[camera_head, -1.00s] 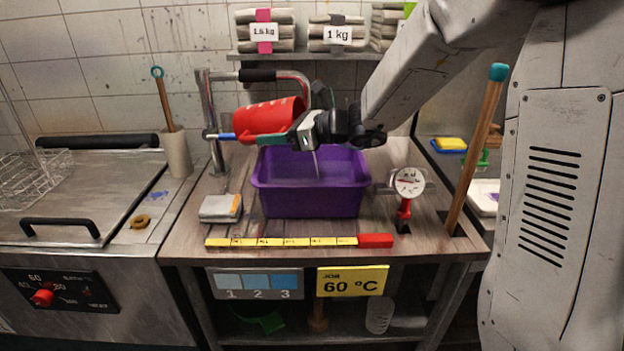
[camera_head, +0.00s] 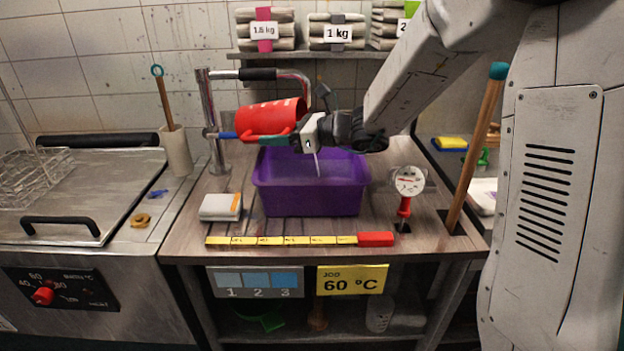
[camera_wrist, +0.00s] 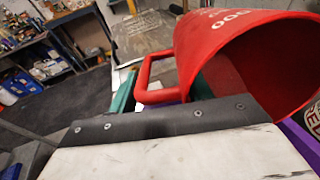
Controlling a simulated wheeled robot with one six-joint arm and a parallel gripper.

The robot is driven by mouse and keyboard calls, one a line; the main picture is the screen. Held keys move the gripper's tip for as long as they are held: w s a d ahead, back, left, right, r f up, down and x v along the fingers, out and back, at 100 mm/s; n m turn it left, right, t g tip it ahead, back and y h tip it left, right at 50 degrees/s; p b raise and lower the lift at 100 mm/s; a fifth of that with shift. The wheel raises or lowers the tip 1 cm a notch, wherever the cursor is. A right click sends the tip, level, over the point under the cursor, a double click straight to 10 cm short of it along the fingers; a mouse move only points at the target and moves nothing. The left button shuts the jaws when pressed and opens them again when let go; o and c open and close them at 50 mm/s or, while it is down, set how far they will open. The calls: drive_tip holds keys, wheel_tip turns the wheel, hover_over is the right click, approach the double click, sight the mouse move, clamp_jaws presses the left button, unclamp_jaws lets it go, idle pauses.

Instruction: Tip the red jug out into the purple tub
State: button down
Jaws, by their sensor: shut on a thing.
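The red jug (camera_head: 268,119) is held by my gripper (camera_head: 287,139) above the back left of the purple tub (camera_head: 312,199). The jug lies tipped nearly on its side, its mouth toward the right. In the wrist view the jug (camera_wrist: 215,45) shows its open mouth at the right and white marks on its wall. My gripper is shut on the jug's handle (camera_wrist: 145,80). A strip of the tub (camera_wrist: 300,140) shows below the jug in the wrist view. A thin pale streak shows over the tub below my gripper; I cannot tell whether it is liquid.
A chrome tap (camera_head: 216,120) stands behind and left of the tub. A dial thermometer (camera_head: 409,182) stands to its right. A yellow ruler (camera_head: 285,241) lies in front. A wooden stick (camera_head: 478,150) stands at the right. A grey block (camera_head: 220,207) lies left.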

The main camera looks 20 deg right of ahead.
drive_tip(key=shift+s+d+f+t+y+p, duration=0.15)
drive_tip(key=shift+d+f+t+y+p, duration=0.1)
drive_tip(key=shift+f+y, duration=0.25)
drive_tip(key=shift+s+d+f+t+y+p, duration=0.1)
drive_tip(key=shift+f+t+y+p, duration=0.15)
drive_tip(key=shift+f+y, duration=0.25)
idle(1.9)
